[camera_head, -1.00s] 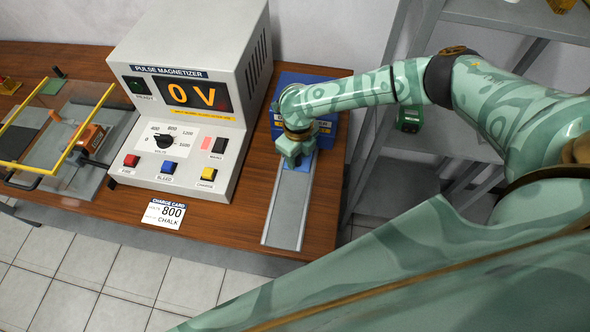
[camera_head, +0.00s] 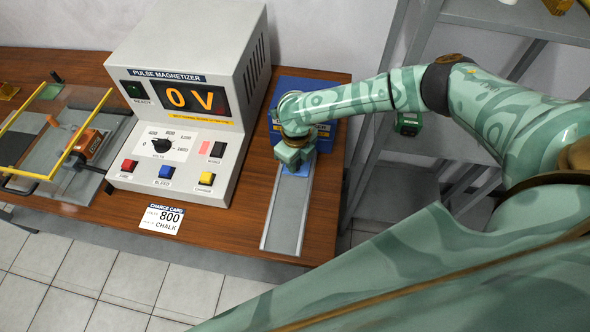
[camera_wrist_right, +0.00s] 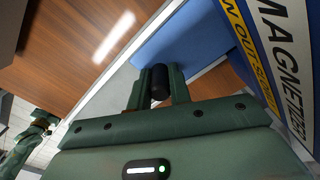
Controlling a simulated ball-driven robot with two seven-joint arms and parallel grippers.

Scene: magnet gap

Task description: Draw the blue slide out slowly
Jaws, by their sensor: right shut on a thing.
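The blue slide (camera_head: 296,170) lies in a grey straight track (camera_head: 287,216) in front of the blue magnet housing (camera_head: 325,97). Only a short stretch of the slide shows on the track in the head view. The blue slide also shows in the right wrist view (camera_wrist_right: 205,40). My right gripper (camera_head: 292,160) is over the slide at the housing end of the track. In the right wrist view its fingers (camera_wrist_right: 158,88) are shut on a black knob (camera_wrist_right: 160,80) on the slide. A distant green part shows at that view's left edge; I cannot tell whether it is my left gripper.
The pulse magnetizer (camera_head: 190,100) reads 0 V and stands left of the track. A charge card (camera_head: 161,219) lies at the table's front edge. A fixture with a yellow frame (camera_head: 62,150) is at the far left. Grey shelving (camera_head: 385,100) stands right of the table.

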